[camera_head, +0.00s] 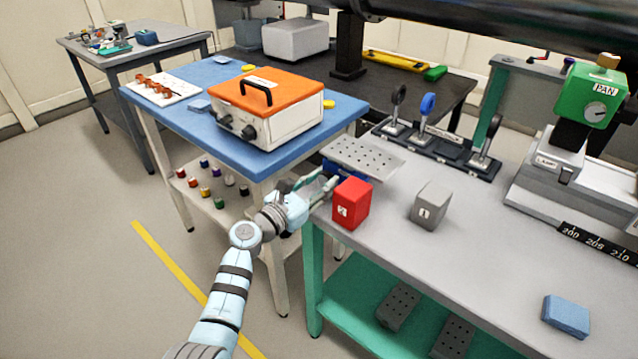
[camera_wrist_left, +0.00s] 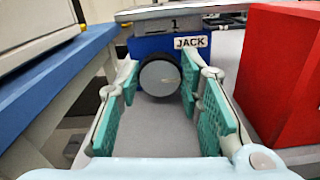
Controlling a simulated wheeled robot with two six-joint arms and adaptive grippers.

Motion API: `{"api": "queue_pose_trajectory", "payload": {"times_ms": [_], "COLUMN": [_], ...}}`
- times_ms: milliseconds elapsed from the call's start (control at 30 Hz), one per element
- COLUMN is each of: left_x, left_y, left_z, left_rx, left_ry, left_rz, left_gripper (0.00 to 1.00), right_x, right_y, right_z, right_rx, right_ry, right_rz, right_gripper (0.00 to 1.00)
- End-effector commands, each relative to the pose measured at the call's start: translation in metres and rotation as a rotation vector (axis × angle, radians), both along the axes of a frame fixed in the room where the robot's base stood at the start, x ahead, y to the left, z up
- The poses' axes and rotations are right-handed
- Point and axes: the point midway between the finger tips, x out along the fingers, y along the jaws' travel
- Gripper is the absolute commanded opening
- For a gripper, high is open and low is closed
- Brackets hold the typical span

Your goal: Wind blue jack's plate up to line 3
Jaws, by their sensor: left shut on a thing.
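The blue jack (camera_head: 349,172) stands at the left end of the grey bench, with its perforated grey plate (camera_head: 362,157) on top. In the left wrist view its blue body (camera_wrist_left: 148,45) bears a JACK label, and a round dark knob (camera_wrist_left: 161,78) faces me. A figure 1 shows just under the plate's edge; no line 3 can be made out. My left gripper (camera_head: 328,184) reaches in from the left; in the wrist view its green-padded fingers (camera_wrist_left: 161,82) are shut on the knob, one on each side. My right gripper is not in view.
A red block (camera_head: 351,203) stands close right of my left gripper, and a grey block (camera_head: 431,205) farther right. The blue table (camera_head: 225,80) with an orange-lidded box (camera_head: 266,108) is at left. Lens mounts (camera_head: 429,104) stand behind. The bench's front middle is clear.

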Motion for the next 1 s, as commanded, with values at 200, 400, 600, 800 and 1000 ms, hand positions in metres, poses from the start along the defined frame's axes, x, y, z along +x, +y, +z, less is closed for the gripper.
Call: {"api": "queue_pose_trajectory", "payload": {"times_ms": [200, 400, 600, 800, 1000], "left_x": [0.0001, 0.0001, 0.0001, 0.0000, -0.0001], "left_y": [0.0003, 0.0004, 0.0005, 0.0004, -0.0002], "left_z": [-0.0001, 0.0001, 0.0001, 0.0001, 0.0001], "left_rx": [0.051, 0.063, 0.062, 0.061, 0.061], "left_ry": [-0.037, -0.046, -0.045, -0.045, -0.044], "left_rz": [0.002, 0.002, 0.002, 0.001, 0.000], "left_gripper": [0.05, 0.05, 0.05, 0.53, 0.53], "right_x": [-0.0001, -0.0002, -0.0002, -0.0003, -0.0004], "right_y": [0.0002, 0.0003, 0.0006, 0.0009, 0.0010], "right_z": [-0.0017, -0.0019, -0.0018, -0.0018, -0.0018], "right_rx": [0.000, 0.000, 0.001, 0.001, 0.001], "right_ry": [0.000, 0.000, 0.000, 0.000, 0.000], "right_rz": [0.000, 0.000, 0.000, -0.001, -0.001], "right_gripper": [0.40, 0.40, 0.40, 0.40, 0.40]}}
